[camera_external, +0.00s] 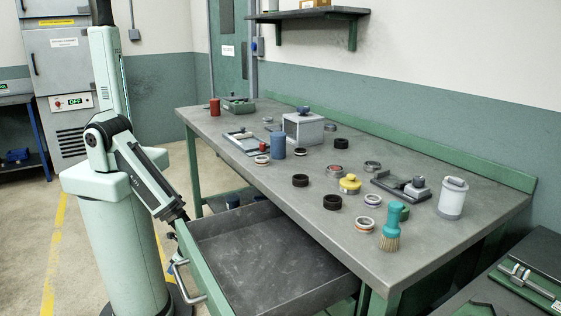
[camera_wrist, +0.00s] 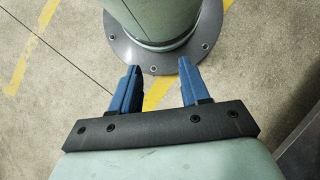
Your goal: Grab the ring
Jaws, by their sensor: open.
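Several rings lie on the grey workbench top. In the external view I see black rings at the middle (camera_external: 300,181) and nearer the front (camera_external: 332,203), a pale ring (camera_external: 365,225) near the front edge, and a metal ring (camera_external: 372,166) farther back. The pictures do not show which one is meant. My gripper (camera_wrist: 159,66) is open and empty in the wrist view, its two blue fingers pointing toward the floor and my base. In the external view it hangs low beside the open drawer, left of the bench and well away from the rings.
The open drawer (camera_external: 262,262) looks empty and juts out from the bench near my gripper. Among the rings stand a teal brush (camera_external: 392,228), a white canister (camera_external: 453,199), a blue cylinder (camera_external: 278,146), a yellow part (camera_external: 350,184) and a grey box (camera_external: 303,130).

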